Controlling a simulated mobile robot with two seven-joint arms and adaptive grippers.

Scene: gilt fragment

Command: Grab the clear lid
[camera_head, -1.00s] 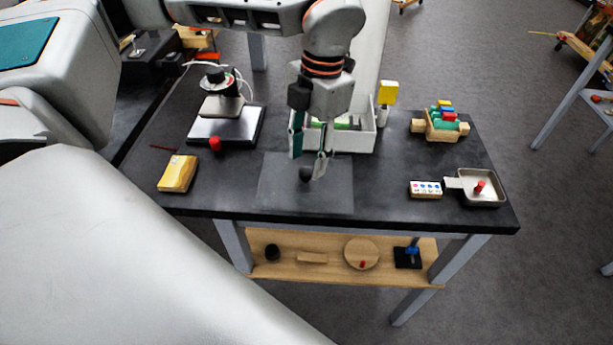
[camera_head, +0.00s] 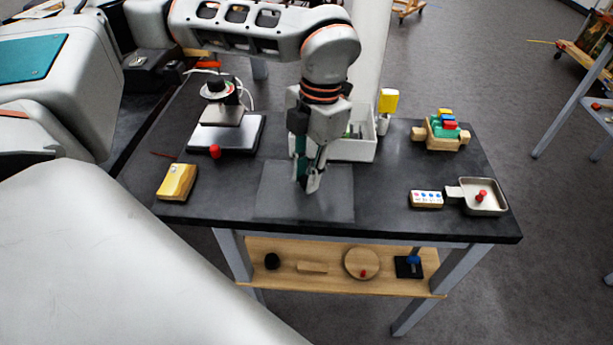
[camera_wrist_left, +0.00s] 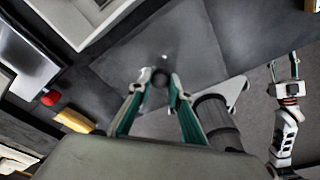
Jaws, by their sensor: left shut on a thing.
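The clear lid (camera_head: 275,196) is a see-through grey sheet with a dark round knob, lying on the black table near its front edge. It also shows in the left wrist view (camera_wrist_left: 200,52). My left gripper (camera_head: 309,184) points down over its middle, shut on the knob (camera_wrist_left: 159,78). The knob sits between the fingertips in the left wrist view and is mostly hidden by the fingers in the head view. The lid looks flat on or very close to the table. My right gripper (camera_wrist_left: 283,66) shows at the right of the left wrist view, fingers apart and empty.
A white bin (camera_head: 352,150) stands just behind the lid. A scale-like device (camera_head: 228,134), a red knob (camera_head: 215,151) and a yellow block (camera_head: 176,182) are to the left. A dotted block (camera_head: 426,199), a metal pan (camera_head: 484,208) and a wooden toy (camera_head: 440,131) are to the right.

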